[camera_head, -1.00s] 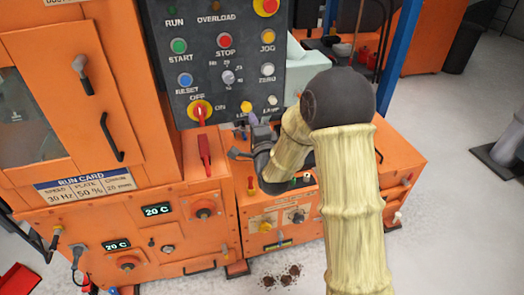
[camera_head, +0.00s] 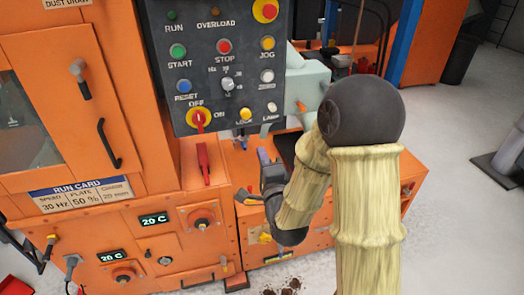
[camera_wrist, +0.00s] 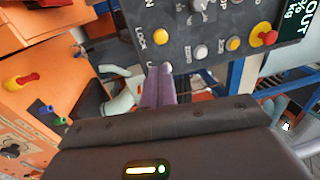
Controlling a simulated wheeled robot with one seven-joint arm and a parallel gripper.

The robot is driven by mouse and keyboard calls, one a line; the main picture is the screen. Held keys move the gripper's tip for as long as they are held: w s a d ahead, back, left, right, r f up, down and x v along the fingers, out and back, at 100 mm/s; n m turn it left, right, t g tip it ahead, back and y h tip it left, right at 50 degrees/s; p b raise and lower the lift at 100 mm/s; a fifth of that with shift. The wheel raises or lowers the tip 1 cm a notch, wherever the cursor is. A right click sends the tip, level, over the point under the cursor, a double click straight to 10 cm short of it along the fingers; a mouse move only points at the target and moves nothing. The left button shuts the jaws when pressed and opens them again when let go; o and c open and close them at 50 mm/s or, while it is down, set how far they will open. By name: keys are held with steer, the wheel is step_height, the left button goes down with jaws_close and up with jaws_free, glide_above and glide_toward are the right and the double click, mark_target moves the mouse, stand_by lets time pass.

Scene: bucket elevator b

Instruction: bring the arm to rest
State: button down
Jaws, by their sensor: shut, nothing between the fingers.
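My gripper (camera_head: 262,156) is in front of the orange machine, just below the lower right of the dark control panel (camera_head: 222,75). My sleeved arm reaches to it from the lower right and bends at a dark joint. In the wrist view the two purple fingers (camera_wrist: 160,85) lie together, with nothing between them. They point toward the panel's lower edge, near the LOCK and LAMP buttons. I cannot tell how wide the gap to the panel is.
The orange cabinet (camera_head: 60,110) with a run card (camera_head: 82,195) fills the left. A low orange box (camera_head: 255,225) stands behind my forearm. A pale green part (camera_head: 305,82) sits right of the panel. Grey floor (camera_head: 460,220) is open at the right.

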steer(key=s+d+f+n+g+h, duration=0.3)
steer(key=s+d+f+n+g, duration=0.25)
steer(key=f+n+g, duration=0.3)
steer(key=s+d+f+n+g+h, duration=0.1)
steer(key=s+d+n+g, duration=0.25)
steer(key=s, duration=0.25)
steer(key=s+d+f+n+g, duration=0.1)
steer(key=s+d+n+g, duration=0.1)
steer(key=s+n+g, duration=0.3)
step_height(320, 180, up, 15)
steer(key=s+m+p, duration=0.1)
steer(key=s+p, duration=0.1)
steer(key=p, duration=1.2)
steer(key=shift+p, duration=0.35)
